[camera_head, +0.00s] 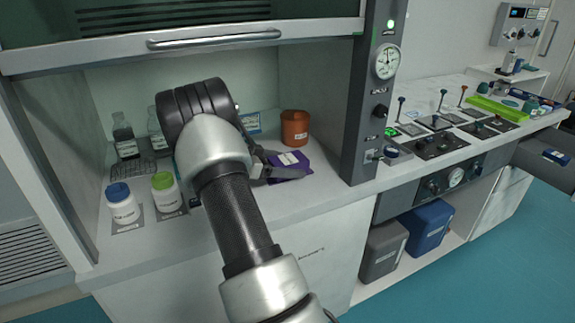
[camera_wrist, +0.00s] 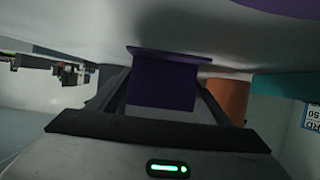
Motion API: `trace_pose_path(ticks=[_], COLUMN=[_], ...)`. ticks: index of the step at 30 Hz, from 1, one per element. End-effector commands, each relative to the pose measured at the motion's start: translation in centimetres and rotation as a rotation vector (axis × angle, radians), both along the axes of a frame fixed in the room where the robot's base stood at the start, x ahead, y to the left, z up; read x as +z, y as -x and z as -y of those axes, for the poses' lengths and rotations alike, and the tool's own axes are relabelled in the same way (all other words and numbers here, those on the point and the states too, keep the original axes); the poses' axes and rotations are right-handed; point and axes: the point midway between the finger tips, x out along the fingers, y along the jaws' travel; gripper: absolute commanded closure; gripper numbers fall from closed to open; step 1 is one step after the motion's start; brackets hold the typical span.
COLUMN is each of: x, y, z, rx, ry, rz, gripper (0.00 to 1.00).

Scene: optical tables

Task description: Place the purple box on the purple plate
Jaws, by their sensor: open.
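The purple box (camera_head: 289,159) has a white label and sits inside the fume hood, near its front right. In the wrist view the purple box (camera_wrist: 162,82) stands between my fingers. A thin, wider purple edge, seemingly the purple plate (camera_wrist: 137,49), shows against the box's base, so the box appears to rest on it. In the head view plate and box are hard to separate. My gripper (camera_head: 279,164) is open, with a finger on either side of the box; my fingers also show in the wrist view (camera_wrist: 165,78). I cannot tell whether they touch it. My arm hides part of the area.
An orange-brown container (camera_head: 295,128) stands just behind the box. The hood's right post (camera_head: 366,110) and raised sash (camera_head: 210,40) bound the space.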

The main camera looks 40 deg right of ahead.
Motion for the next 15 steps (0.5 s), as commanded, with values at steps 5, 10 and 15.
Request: trace_pose_path(ticks=[5, 10, 15], x=[0.8, 2.1, 3.5], y=[-0.3, -1.3, -2.3], z=[-0.8, -3.7, -7.0], rx=[0.001, 0.004, 0.003], ry=[0.0, -0.001, 0.0], rz=[0.002, 0.001, 0.0], gripper=[0.28, 0.28, 0.28])
